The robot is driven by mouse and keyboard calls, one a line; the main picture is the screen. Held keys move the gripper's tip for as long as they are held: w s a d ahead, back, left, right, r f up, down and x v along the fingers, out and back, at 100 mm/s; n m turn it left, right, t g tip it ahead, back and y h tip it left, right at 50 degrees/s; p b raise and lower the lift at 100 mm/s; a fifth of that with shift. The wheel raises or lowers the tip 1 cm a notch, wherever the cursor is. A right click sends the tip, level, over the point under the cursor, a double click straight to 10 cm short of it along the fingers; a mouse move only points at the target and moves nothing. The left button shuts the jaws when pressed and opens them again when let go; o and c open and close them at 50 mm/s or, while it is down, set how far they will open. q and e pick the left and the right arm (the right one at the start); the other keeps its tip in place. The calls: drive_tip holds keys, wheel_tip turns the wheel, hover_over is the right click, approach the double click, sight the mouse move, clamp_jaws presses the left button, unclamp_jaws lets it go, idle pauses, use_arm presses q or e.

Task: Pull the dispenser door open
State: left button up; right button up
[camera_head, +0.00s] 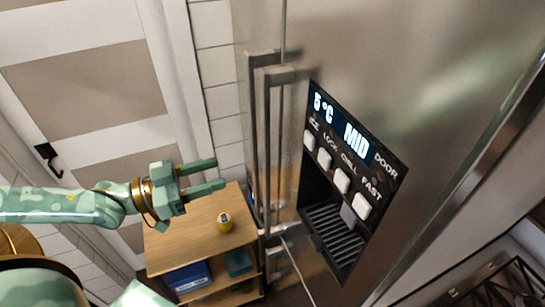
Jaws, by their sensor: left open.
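A stainless steel fridge fills the right side of the head view. Its dispenser door (420,70) carries a black panel (352,135) with a lit display, several white buttons and a dark recess with a ribbed tray (335,232). Two long upright bar handles stand side by side at the door seam; the right one (268,150) is nearer the dispenser. The door looks shut. My left gripper (219,174) is open and empty, fingers pointing right, left of the handles and apart from them. My right gripper is not in view.
A low wooden shelf unit (185,246) stands left of the fridge, below my left gripper in the picture. A panelled door with a black handle (47,155) is at the left.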

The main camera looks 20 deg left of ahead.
sight(263, 159)
use_arm(q)
drive_tip(key=b+x, duration=0.1)
drive_tip(key=x, duration=0.1)
drive_tip(key=b+x, duration=0.2)
drive_tip(key=f+b+x, duration=0.1)
drive_tip(key=b+x, duration=0.1)
drive_tip(key=shift+w+a, duration=0.25)
drive_tip(key=shift+w, duration=0.15)
drive_tip(key=shift+d+r+b, duration=0.2)
drive_tip(key=shift+b, duration=0.1)
drive_tip(key=shift+w+d+r, duration=0.1)
drive_tip(key=shift+w+d, duration=0.15)
drive_tip(key=shift+w, duration=0.05)
drive_tip(key=shift+b+x, duration=0.65)
drive_tip(key=shift+x, duration=0.35)
drive_tip(key=p+x, duration=0.1)
drive_tip(key=x, duration=0.3)
drive_tip(key=shift+r, duration=0.15)
drive_tip(key=shift+w+d, duration=0.45)
drive_tip(key=shift+w, duration=0.05)
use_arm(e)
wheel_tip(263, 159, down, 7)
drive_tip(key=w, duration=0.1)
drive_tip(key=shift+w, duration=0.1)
